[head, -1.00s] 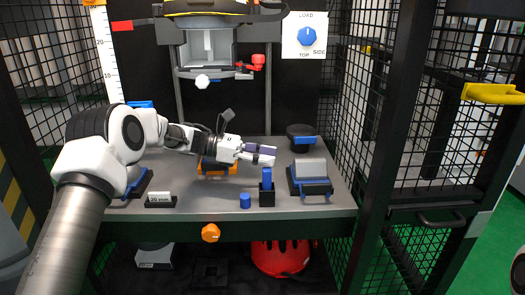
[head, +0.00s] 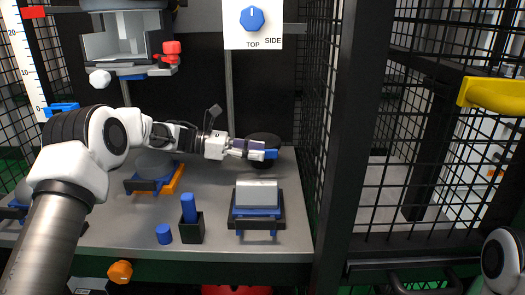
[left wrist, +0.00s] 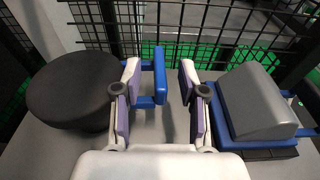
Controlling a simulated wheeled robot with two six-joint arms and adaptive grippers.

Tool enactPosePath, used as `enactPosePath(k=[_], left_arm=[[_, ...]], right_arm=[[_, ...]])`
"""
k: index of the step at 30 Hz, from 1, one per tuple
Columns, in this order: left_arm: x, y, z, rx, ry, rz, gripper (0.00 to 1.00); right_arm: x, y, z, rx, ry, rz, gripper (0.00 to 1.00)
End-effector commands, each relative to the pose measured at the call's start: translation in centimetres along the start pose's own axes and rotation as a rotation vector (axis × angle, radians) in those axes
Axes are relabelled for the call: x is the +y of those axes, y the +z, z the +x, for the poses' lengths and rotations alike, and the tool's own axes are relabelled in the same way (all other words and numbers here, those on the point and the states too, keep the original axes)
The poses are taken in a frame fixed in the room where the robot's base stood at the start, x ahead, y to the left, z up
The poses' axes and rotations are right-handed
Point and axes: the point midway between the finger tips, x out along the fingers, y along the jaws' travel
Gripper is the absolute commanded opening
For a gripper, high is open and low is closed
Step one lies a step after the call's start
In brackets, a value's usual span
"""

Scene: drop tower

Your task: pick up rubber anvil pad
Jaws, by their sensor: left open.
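The rubber anvil pad looks to be the black round disc (head: 262,138) with a blue handle (head: 270,153), on the grey bench at its back right. In the left wrist view the thick black disc (left wrist: 75,88) lies left of my fingers, and its upright blue handle bar (left wrist: 160,76) shows between the two fingertips. My left gripper (head: 262,150) is open at the handle, over part of the pad in the head view; I see no finger closed on the bar. My right gripper is out of view.
A grey block on a blue-handled base (head: 257,194) stands in front of the pad; it is right of my fingers in the wrist view (left wrist: 260,100). A black holder (head: 191,230), a small blue cylinder (head: 164,234) and another handled disc (head: 153,165) are nearby. Mesh (head: 330,120) bounds the right.

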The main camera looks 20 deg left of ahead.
Motion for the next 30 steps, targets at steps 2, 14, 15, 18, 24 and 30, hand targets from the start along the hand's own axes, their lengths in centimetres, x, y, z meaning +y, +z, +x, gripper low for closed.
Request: enactPosePath(k=[2, 14, 15, 18, 24, 30], left_arm=[[0.0, -0.6, 1.5, 0.001, -0.001, 0.002, 0.42], [0.0, 0.0, 2.0, 0.0, 0.001, 0.0, 0.0], [0.0, 0.0, 2.0, 0.0, 0.001, 0.0, 0.0], [0.0, 0.0, 2.0, 0.0, 0.001, 0.0, 0.0], [0.0, 0.1, 2.0, -0.001, 0.001, 0.002, 0.0], [0.0, 2.6, 1.6, -0.002, 0.002, 0.004, 0.0]], right_arm=[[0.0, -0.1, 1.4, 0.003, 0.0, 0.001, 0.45], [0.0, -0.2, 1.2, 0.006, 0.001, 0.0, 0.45], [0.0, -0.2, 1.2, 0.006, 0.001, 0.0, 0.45], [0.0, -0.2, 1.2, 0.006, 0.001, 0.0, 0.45], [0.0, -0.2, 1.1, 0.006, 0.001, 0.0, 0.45], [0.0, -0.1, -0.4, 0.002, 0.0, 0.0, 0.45]])
